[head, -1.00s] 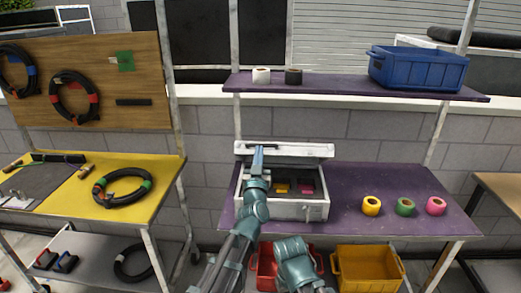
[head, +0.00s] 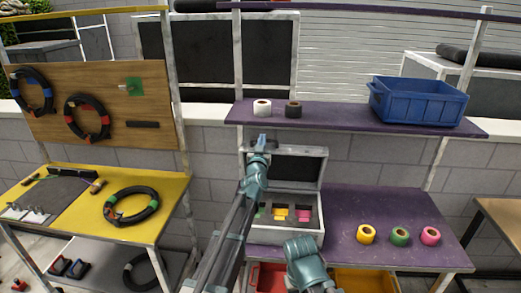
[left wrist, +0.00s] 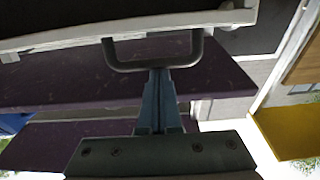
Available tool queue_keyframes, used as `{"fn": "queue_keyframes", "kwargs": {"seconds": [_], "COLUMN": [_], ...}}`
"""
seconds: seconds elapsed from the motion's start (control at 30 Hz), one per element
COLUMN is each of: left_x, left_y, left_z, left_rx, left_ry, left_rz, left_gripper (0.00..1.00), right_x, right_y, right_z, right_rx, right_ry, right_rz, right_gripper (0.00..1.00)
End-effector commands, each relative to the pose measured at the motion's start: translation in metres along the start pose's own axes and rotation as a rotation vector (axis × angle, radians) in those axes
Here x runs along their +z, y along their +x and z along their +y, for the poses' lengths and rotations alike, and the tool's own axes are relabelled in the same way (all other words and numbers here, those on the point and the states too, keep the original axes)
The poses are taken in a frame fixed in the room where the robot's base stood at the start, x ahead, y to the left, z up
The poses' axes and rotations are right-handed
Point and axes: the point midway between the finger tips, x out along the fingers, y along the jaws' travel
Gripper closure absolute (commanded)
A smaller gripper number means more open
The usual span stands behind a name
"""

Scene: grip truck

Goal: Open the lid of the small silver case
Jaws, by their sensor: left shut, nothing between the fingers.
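The small silver case (head: 285,236) stands on the purple workbench. Its lid (head: 297,167) is raised and stands roughly upright at the back, dark lining facing me. Green, yellow and pink items show in the dark insert inside. My left gripper (head: 262,140) is at the lid's upper left edge, shut with nothing between its fingers. In the left wrist view its fingertips (left wrist: 158,75) are at the bar of the grey handle (left wrist: 150,65) on the case; I cannot tell whether they touch. Part of my right arm shows in front of the case, but its fingers do not show.
The purple workbench (head: 350,205) holds yellow (head: 366,234), green (head: 400,236) and pink (head: 430,236) tape rolls at right. The shelf (head: 340,119) above bears two rolls and a blue crate (head: 418,102). A red bin and a yellow bin (head: 365,283) sit below.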

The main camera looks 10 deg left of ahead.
Motion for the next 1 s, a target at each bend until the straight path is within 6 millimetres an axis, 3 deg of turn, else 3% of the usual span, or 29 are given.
{"fn": "queue_keyframes", "kwargs": {"seconds": [0.03,0.1,0.4,1.0], "left_x": [-0.003,-0.003,0.002,0.004], "left_y": [0.019,0.034,0.077,0.083], "left_z": [0.001,0.001,0.001,0.000], "left_rx": [0.000,0.000,0.000,0.002], "left_ry": [0.000,-0.001,-0.001,-0.001], "left_rz": [0.000,0.000,0.000,-0.003], "left_gripper": [1.00,1.00,1.00,1.00], "right_x": [0.000,0.001,0.001,0.001], "right_y": [-0.006,-0.008,-0.010,-0.010], "right_z": [0.001,0.001,0.001,0.001], "right_rx": [0.000,0.000,0.000,0.000], "right_ry": [0.000,0.000,-0.001,0.000], "right_rz": [0.000,0.000,0.000,0.000], "right_gripper": [0.50,0.50,0.50,0.50]}}
